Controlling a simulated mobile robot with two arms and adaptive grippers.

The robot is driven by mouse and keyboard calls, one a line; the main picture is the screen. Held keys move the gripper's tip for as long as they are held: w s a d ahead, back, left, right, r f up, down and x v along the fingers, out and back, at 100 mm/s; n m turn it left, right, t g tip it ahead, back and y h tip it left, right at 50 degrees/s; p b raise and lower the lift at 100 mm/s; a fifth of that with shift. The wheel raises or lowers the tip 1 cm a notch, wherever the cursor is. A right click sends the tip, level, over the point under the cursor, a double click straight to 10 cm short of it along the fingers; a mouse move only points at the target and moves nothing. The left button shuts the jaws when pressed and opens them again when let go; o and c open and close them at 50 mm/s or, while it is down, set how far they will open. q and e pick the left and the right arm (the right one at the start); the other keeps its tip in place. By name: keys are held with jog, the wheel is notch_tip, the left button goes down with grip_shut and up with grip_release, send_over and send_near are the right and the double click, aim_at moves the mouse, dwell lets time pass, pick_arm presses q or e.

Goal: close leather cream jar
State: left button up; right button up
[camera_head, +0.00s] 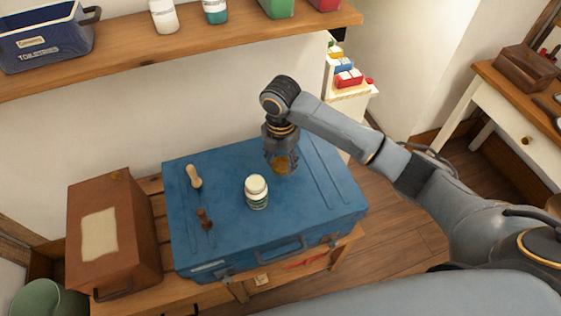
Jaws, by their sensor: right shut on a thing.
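The leather cream jar (257,193) stands upright on the blue suitcase (225,235), near the middle of its top. It has a pale, cream-coloured top and a darker label band low on its side. My right gripper (281,158) points down, behind and slightly right of the jar. It is shut on a round brown-gold lid (281,166), which is apart from the jar. The gap between lid and suitcase top is hard to judge. My left gripper is out of view.
A wooden-handled tool (194,177) and a small brown tool (205,219) lie left of the jar. A brown case (101,235) stands left of the suitcase. A wall shelf (190,42) with bottles and a blue toiletries bin (45,38) runs above. The suitcase top's right side is clear.

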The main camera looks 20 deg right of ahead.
jog(key=shift+d+r+m, duration=0.1)
jog(key=shift+r+m, duration=0.35)
jog(key=shift+m, duration=0.05)
jog(key=s+d+r+m, duration=0.2)
jog(key=s+r+m, duration=0.4)
jog(key=m, duration=0.6)
jog(key=s+d+r+m, duration=0.2)
jog(key=s+r+m, duration=0.4)
jog(key=m, duration=0.7)
jog(key=shift+s, duration=0.85)
jog(key=shift+d, duration=0.1)
